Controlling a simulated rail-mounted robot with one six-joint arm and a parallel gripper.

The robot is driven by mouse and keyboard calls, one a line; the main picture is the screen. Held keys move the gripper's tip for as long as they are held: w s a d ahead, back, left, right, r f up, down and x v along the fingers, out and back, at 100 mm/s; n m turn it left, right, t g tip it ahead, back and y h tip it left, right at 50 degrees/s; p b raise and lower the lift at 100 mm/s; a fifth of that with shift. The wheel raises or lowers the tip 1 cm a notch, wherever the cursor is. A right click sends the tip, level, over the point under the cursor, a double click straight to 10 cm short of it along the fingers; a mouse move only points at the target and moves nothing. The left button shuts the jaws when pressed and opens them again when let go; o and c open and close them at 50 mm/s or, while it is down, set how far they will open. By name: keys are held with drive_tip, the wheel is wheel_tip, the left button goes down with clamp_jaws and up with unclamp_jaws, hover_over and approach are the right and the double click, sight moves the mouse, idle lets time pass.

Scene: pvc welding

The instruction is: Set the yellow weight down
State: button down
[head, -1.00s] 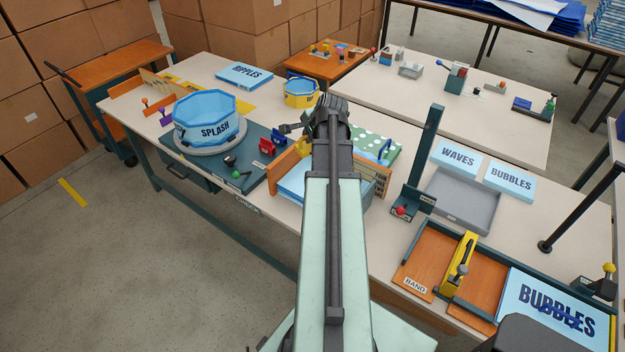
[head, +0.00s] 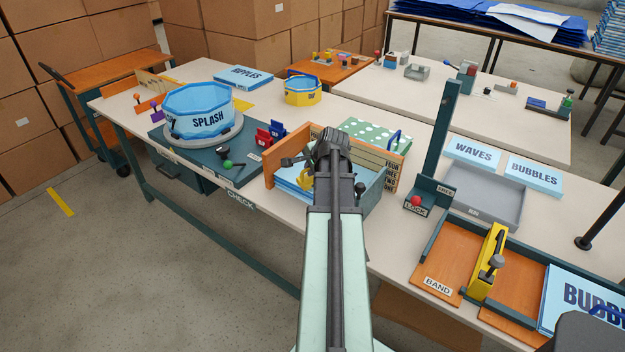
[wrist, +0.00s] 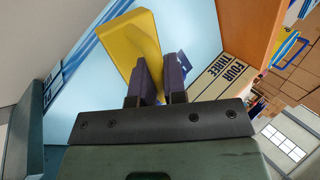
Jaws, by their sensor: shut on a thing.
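The yellow weight (head: 306,179) is in the bin with the orange end wall (head: 283,158), close to its light blue sheets (head: 290,181). In the wrist view the weight (wrist: 138,42) is a slanted yellow block held between the two dark fingers of my gripper (wrist: 161,82). A blue sheet (wrist: 196,30) lies behind it. I cannot tell whether the weight touches the sheets. In the head view my arm hides the fingers and part of the bin.
The bin's numbered wall (wrist: 223,75) is close to the right of my fingers. A green dotted box (head: 365,134) stands behind the bin. The SPLASH pool (head: 199,110) is to the left, and the LOCK post (head: 440,140) is to the right.

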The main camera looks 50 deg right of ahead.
drive_tip(key=shift+f+p, duration=0.1)
drive_tip(key=shift+p, duration=0.2)
drive_tip(key=shift+f, duration=0.2)
drive_tip(key=c, duration=1.2)
unclamp_jaws()
drive_tip(key=shift+o, duration=0.2)
drive_tip(key=shift+r, duration=0.1)
drive_tip(key=shift+s+r, duration=0.1)
drive_tip(key=shift+r, duration=0.2)
drive_tip(key=p+v, duration=1)
drive_tip(key=v, duration=0.1)
drive_tip(key=shift+s+r, duration=0.15)
drive_tip(key=shift+r, duration=0.05)
